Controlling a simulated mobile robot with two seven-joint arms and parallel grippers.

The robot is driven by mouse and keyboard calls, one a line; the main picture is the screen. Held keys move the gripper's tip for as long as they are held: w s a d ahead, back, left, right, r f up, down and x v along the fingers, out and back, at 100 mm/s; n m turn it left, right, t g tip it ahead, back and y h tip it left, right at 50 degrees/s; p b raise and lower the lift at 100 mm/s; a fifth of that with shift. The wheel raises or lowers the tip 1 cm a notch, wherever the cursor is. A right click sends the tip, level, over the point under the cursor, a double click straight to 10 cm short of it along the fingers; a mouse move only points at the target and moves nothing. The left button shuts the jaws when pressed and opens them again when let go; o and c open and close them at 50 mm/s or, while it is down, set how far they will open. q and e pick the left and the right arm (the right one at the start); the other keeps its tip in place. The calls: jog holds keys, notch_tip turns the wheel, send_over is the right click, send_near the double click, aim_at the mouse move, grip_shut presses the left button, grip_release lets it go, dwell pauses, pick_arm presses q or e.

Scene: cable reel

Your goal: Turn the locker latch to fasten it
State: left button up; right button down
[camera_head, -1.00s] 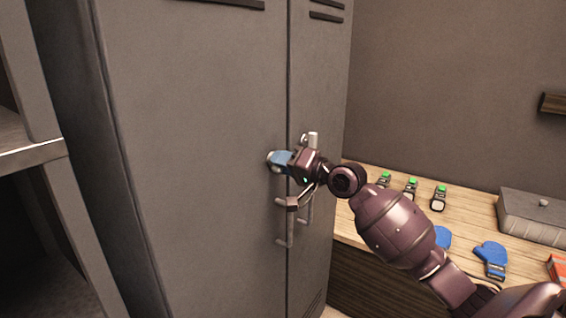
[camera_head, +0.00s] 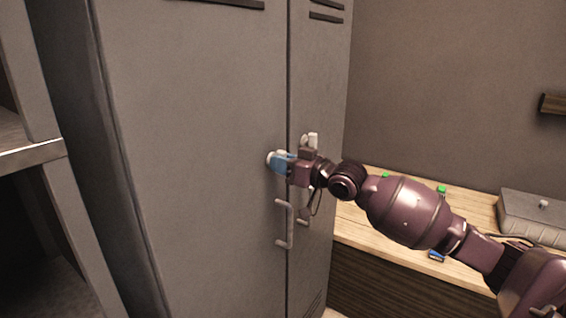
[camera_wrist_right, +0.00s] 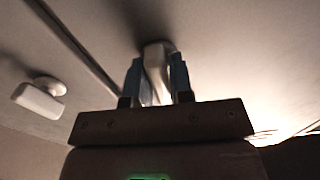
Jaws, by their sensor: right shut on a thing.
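The grey locker (camera_head: 200,120) has two shut doors with a narrow seam between them. A pale latch (camera_head: 270,157) sits on the left door beside the seam, mostly hidden by my gripper. My right gripper (camera_head: 281,162) has its blue fingers closed around this latch. In the right wrist view the latch (camera_wrist_right: 156,60) stands between the two fingers (camera_wrist_right: 157,82). A second pale latch (camera_head: 313,140) is on the right door, free of the gripper; it also shows in the right wrist view (camera_wrist_right: 38,101). My left gripper is not in view.
A bar handle (camera_head: 290,225) is below the latch on the left door. A wooden bench (camera_head: 350,225) stands to the right, with a grey box (camera_head: 530,215) and small green-topped items, partly behind my arm. An open shelf (camera_head: 30,150) is at the left.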

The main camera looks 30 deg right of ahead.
jog(key=shift+n, duration=0.6)
jog(key=c, duration=1.1)
grip_release()
jog(key=shift+a, duration=0.1)
jog(key=shift+s, duration=0.1)
jog(key=shift+v, duration=5.35)
